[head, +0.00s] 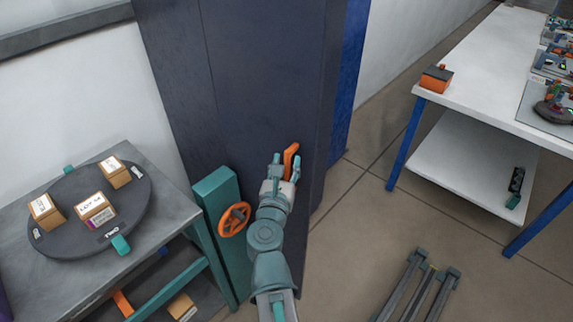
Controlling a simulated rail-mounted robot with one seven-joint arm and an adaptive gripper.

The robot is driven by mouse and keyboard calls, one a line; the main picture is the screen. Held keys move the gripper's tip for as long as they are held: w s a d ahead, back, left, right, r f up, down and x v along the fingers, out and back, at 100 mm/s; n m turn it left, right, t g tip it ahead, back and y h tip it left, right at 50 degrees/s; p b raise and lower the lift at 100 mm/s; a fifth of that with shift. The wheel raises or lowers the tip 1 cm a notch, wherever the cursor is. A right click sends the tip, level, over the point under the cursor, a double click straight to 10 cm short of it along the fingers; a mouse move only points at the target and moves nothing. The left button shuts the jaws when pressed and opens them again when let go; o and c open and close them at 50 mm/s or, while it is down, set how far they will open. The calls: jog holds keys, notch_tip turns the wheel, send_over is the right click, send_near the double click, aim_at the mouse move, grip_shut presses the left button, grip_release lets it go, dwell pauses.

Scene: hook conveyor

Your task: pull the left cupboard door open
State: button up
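The tall dark navy cupboard stands at the top centre of the head view. Its dark door panel (262,75) looks shut, with no gap that I can make out. An upright orange handle (291,154) is on the panel, low and toward its right side. My gripper (285,167) is at the handle, its two teal fingers spread apart, one on either side of the handle's lower part. I cannot tell whether the fingers touch it. The handle's lower end is hidden by the gripper.
A grey table with a dark turntable (68,238) and small boxes is at left. A teal post (217,190) with an orange handwheel (234,219) stands close beside my arm. A white workbench (480,60) is at right. Floor is clear between cupboard and bench.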

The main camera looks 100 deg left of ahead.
jog(key=shift+d, duration=0.1)
jog(key=d, duration=0.7)
jog(key=shift+s+d, duration=0.15)
dwell(0.5)
